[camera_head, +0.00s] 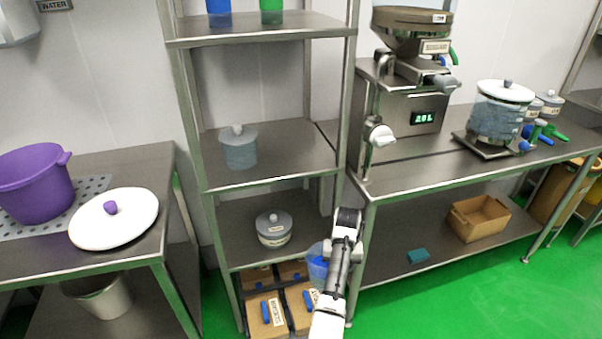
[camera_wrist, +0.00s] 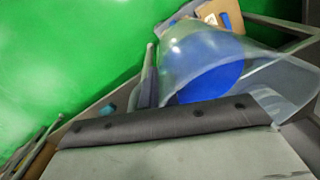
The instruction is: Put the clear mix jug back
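The clear mix jug (camera_wrist: 275,82) fills the right of the wrist view, tilted in the picture, with a blue area inside it. In the head view the clear jug (camera_head: 317,266) shows as a pale, blue-tinted shape just left of my arm, in front of the lower rack, partly hidden by the arm. My gripper (camera_head: 343,232) is close by at the rack's right post. Its fingertips are not clearly seen, so whether it grips the jug cannot be told.
A steel rack has a lidded container (camera_head: 239,150) on its middle shelf (camera_head: 290,150) and a labelled tub (camera_head: 273,230) lower down. Boxes with blue handles (camera_head: 268,312) sit at the bottom. Benches flank the rack; a brown crate (camera_head: 478,217) is on the right under-shelf.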

